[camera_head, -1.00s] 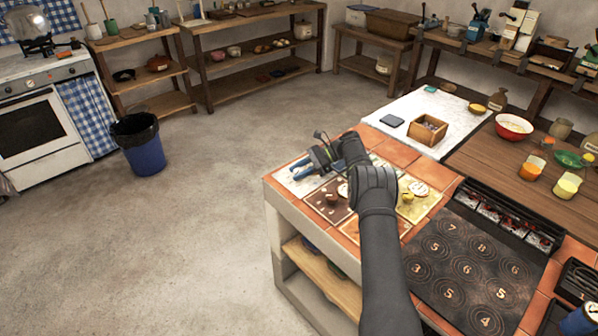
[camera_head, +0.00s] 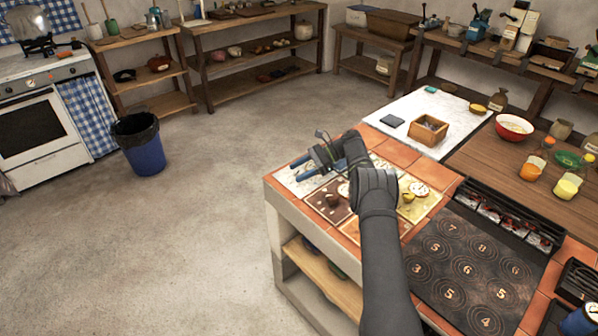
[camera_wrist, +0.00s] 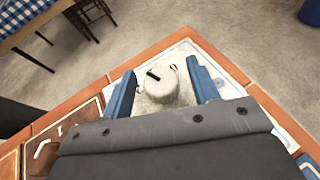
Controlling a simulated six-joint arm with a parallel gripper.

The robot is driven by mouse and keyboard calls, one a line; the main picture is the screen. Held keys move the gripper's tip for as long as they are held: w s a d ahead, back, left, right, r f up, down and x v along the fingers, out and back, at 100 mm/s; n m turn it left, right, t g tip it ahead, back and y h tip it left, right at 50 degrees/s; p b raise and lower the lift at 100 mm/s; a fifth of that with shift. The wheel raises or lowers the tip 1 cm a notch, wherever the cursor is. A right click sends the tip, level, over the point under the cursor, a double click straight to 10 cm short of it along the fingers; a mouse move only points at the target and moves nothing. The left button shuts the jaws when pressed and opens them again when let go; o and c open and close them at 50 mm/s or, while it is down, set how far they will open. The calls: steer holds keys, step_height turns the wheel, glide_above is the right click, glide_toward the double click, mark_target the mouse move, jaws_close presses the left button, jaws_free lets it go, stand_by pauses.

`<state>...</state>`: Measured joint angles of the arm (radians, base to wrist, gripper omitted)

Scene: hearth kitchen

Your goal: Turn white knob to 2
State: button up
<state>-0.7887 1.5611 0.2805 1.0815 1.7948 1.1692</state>
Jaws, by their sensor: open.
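The white knob (camera_wrist: 162,84) with a dark pointer mark sits on a white panel (camera_wrist: 182,50) in the wrist view. The mark points up and left there. My gripper (camera_wrist: 161,72) is open, with one blue finger on each side of the knob. I cannot tell whether the fingers touch it. The number marks around the knob are mostly out of sight or too small to read. In the head view my gripper (camera_head: 309,166) is over the white panel (camera_head: 290,182) at the counter's far left corner, and the knob is hidden.
A brown panel (camera_head: 322,211) with a knob and a yellow panel (camera_head: 431,201) with a knob lie beside the white one on the tiled counter. A hob plate (camera_head: 470,262) with numbered rings is at right. Open floor (camera_head: 190,240) lies left of the counter.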

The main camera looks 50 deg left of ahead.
steer(key=v, duration=0.4)
steer(key=shift+w+d+r, duration=0.15)
steer(key=shift+w+r, duration=0.1)
steer(key=shift+r, duration=0.1)
step_height(320, 180, up, 6)
steer(key=shift+r, duration=0.25)
steer(key=shift+o, duration=0.2)
steer(key=shift+s, duration=0.1)
steer(key=s+d+r+n+t+h, duration=0.15)
steer(key=s+r+n+t, duration=0.25)
steer(key=n+t, duration=0.4)
steer(key=s+d+r+n+t, duration=0.35)
steer(key=n+t, duration=0.25)
steer(key=n, duration=0.4)
steer(key=shift+y, duration=0.25)
steer(key=x, duration=1.6)
steer(key=shift+w+a+f, duration=0.25)
steer(key=shift+w+a, duration=0.05)
steer(key=shift+w, duration=0.15)
